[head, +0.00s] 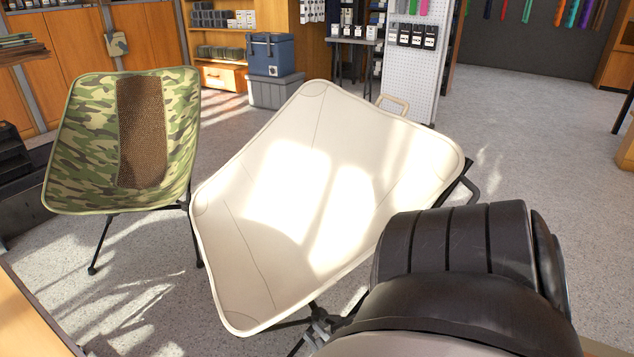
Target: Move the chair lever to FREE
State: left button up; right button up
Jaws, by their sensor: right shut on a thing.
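A cream chair (270,215) stands tilted in the middle of the head view, with dark legs below its seat. My right arm's big black link covers the lower right and hides part of the chair's right side and underside. A small grey part of my right gripper (318,326) shows below the chair's front edge, by the dark frame. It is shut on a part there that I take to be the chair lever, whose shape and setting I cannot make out. No FREE marking is readable. My left gripper is not in view.
A camouflage chair (85,150) stands close on the left. A blue cooler (272,56) sits on a grey box (276,92) behind. A white pegboard stand (414,65) is at the back. Grey floor (540,150) is clear at the right. A wooden edge (30,320) is at lower left.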

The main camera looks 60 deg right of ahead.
jog(key=shift+s, duration=0.1)
jog(key=o, duration=0.8)
